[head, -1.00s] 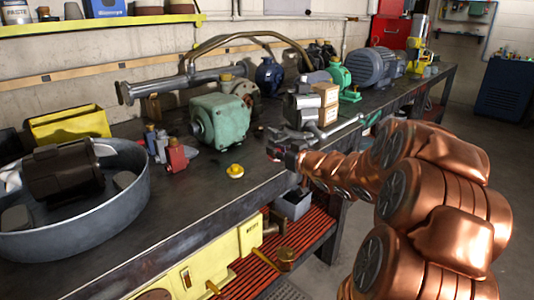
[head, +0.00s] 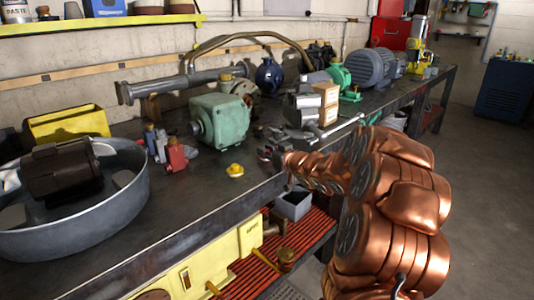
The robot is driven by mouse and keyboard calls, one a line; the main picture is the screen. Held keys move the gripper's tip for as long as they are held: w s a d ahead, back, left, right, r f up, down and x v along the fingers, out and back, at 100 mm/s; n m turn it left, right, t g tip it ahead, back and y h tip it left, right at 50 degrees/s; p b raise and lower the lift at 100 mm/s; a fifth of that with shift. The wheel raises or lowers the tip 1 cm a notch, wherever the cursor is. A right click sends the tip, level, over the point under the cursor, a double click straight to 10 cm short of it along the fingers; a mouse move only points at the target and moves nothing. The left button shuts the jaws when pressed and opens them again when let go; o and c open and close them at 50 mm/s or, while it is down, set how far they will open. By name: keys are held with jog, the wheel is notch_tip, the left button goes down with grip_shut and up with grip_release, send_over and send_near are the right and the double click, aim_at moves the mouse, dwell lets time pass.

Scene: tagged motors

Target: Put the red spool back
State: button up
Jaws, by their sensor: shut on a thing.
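My gripper (head: 268,153) is low over the front part of the bench, to the right of the yellow knob. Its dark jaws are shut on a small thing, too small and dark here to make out. I cannot tell for sure whether it is the red spool. A red piece with a narrow upright neck (head: 177,157) stands on the bench well to the left of my gripper, beside small grey pieces (head: 155,143). I cannot tell whether this red piece is a spool.
A yellow knob (head: 235,170) lies near the bench (head: 195,205) edge. A green pump (head: 220,122) stands behind it, with a grey vise-like block (head: 302,107) to the right. A round metal tub (head: 75,225) with a dark motor (head: 62,172) fills the left. Bare bench lies at the front middle.

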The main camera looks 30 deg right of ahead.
jog(key=shift+f, duration=0.1)
jog(key=o, duration=0.9)
jog(key=shift+s+r, duration=0.15)
jog(key=shift+r, duration=0.05)
jog(key=s+r, duration=0.1)
jog(key=s, duration=1)
jog(key=shift+s+d+r+p, duration=0.3)
jog(key=shift+d+r+p, duration=0.05)
